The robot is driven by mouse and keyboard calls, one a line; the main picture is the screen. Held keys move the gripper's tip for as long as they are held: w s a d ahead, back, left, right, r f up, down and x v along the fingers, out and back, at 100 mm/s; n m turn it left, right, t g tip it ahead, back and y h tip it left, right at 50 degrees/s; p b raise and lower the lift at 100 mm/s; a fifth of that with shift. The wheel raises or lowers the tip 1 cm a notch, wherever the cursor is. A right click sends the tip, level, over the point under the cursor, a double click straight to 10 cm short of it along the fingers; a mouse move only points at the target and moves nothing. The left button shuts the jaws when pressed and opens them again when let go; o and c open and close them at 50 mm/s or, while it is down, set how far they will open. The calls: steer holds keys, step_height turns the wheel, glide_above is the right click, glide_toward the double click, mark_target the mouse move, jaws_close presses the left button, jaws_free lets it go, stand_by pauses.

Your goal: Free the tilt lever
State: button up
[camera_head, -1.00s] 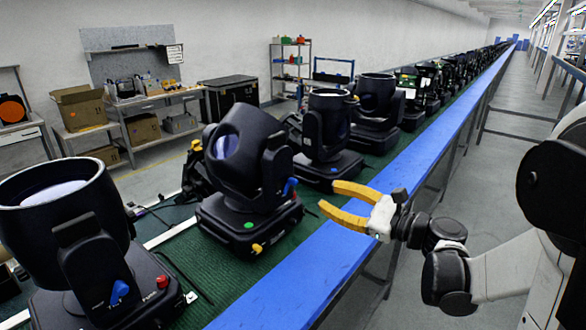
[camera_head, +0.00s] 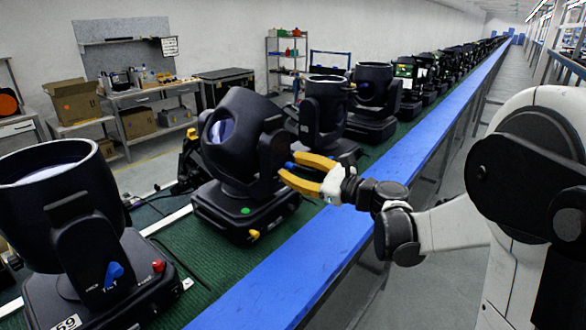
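A black moving-head lamp (camera_head: 236,150) stands on the green belt, its head tilted up. A small blue lever (camera_head: 289,165) shows on the right side of its yoke. A yellow lever (camera_head: 253,234) sits low on its base. My gripper (camera_head: 291,167) has yellow fingers that are apart. Their tips are at the yoke's right side, above and below the blue lever in the picture. I cannot tell whether they touch it. A nearer lamp (camera_head: 60,215) at the left has its own blue lever (camera_head: 114,273), with lettering beside it, and a red knob (camera_head: 158,265).
More black lamps (camera_head: 325,108) stand in a row along the belt into the distance. A blue rail (camera_head: 300,270) edges the belt on my side. A workbench (camera_head: 155,95) and cardboard boxes (camera_head: 75,100) stand by the wall. The aisle at the right is clear.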

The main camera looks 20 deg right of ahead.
mark_target(277, 169)
jaws_close()
steer(key=shift+n, duration=0.3)
steer(key=n, duration=0.1)
steer(key=a+n, duration=0.1)
steer(key=n, duration=0.1)
steer(key=s+n+p, duration=0.1)
steer(key=n, duration=0.1)
steer(key=shift+a+r, duration=0.15)
steer(key=shift+r, duration=0.05)
steer(key=n, duration=0.4)
steer(key=s+a+n, duration=0.1)
steer(key=n, duration=0.1)
steer(key=shift+a+f, duration=0.1)
steer(key=shift+f, duration=0.1)
steer(key=shift+n, duration=0.3)
jaws_free()
